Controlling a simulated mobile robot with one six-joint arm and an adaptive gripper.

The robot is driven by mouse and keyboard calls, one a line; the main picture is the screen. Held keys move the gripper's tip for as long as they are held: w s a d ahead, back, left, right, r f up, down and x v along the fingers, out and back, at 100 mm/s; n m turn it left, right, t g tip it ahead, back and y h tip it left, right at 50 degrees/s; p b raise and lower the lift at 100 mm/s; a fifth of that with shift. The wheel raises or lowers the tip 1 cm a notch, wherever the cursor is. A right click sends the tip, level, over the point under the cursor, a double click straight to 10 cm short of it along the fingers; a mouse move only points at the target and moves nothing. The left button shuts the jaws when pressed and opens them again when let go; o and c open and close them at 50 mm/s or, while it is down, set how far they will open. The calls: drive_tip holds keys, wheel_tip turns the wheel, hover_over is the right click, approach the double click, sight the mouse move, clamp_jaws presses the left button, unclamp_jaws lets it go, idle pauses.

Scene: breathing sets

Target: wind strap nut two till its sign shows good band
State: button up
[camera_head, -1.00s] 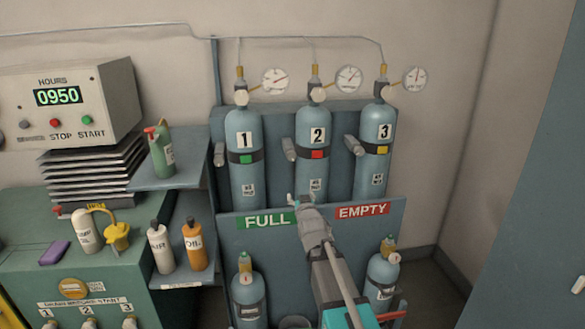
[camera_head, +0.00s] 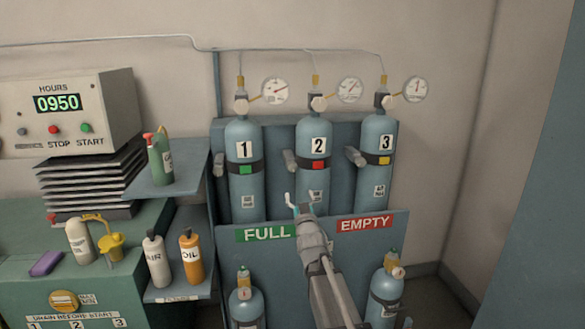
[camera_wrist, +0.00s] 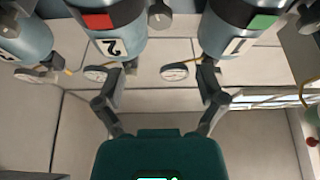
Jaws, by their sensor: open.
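Bottle two (camera_head: 317,190) stands in the middle of the rack, its strap sign (camera_head: 318,165) red. Strap nut two (camera_head: 290,160) is a grey cylinder jutting out at that bottle's left side. My gripper (camera_head: 300,204) is open and empty, below the nut and in front of the bottle's lower part. In the wrist view, upside down, my open fingers (camera_wrist: 168,85) straddle empty space. Strap nut two (camera_wrist: 160,16) shows between bottles two and one, apart from the fingers. Bottle two's red sign (camera_wrist: 98,22) shows there too.
Bottle one (camera_head: 243,190) has a green sign; bottle three (camera_head: 377,175) has a yellow one. Each has its own nut. The FULL/EMPTY panel (camera_head: 315,270) crosses below. A shelf (camera_head: 168,181) with a green spray bottle stands left.

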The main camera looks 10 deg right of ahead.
sight(292, 168)
drive_tip(key=p+x, duration=0.5)
drive_tip(key=x, duration=0.8)
drive_tip(key=shift+w+r, duration=0.15)
drive_tip(key=shift+w, duration=0.2)
drive_tip(key=c, duration=1.1)
